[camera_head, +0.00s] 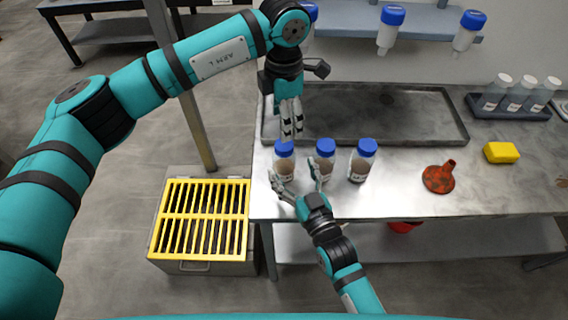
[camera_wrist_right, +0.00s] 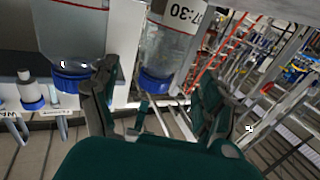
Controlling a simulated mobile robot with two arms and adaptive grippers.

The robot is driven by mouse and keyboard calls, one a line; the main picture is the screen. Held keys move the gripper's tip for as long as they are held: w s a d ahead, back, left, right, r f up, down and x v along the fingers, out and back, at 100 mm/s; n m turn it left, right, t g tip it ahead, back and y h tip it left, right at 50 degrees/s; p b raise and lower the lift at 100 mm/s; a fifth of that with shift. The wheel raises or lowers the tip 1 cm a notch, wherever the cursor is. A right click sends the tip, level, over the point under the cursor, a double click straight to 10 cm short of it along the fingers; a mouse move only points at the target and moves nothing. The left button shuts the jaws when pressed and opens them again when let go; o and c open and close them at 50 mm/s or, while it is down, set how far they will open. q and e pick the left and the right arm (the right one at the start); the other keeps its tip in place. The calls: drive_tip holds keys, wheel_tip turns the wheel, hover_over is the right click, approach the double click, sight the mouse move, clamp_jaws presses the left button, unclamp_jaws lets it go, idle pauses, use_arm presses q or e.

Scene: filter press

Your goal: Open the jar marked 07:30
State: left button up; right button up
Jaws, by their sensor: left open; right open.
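Three jars with blue lids and brownish contents stand in a row on the steel table. The leftmost jar (camera_head: 285,166) is between the spread fingers of my right gripper (camera_head: 294,178), which is open. In the right wrist view, which is upside down, a jar with a label ending in 7:30 (camera_wrist_right: 168,50) shows between the fingers; its first digit is cut off. Contact cannot be told. The middle jar (camera_head: 325,164) is just right of this gripper, and the right jar (camera_head: 361,165) is farther along. My left gripper (camera_head: 292,136) points down, open, just above the leftmost lid.
A dark tray (camera_head: 400,113) lies behind the jars. A red funnel (camera_head: 438,178) and yellow sponge (camera_head: 501,152) are at the right. A rack of white-capped bottles (camera_head: 508,108) stands behind them. A yellow grate (camera_head: 200,218) is left of the table.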

drive_tip(key=x, duration=0.6)
drive_tip(key=shift+w+a, duration=0.1)
drive_tip(key=shift+w, duration=0.1)
clamp_jaws()
idle(0.4)
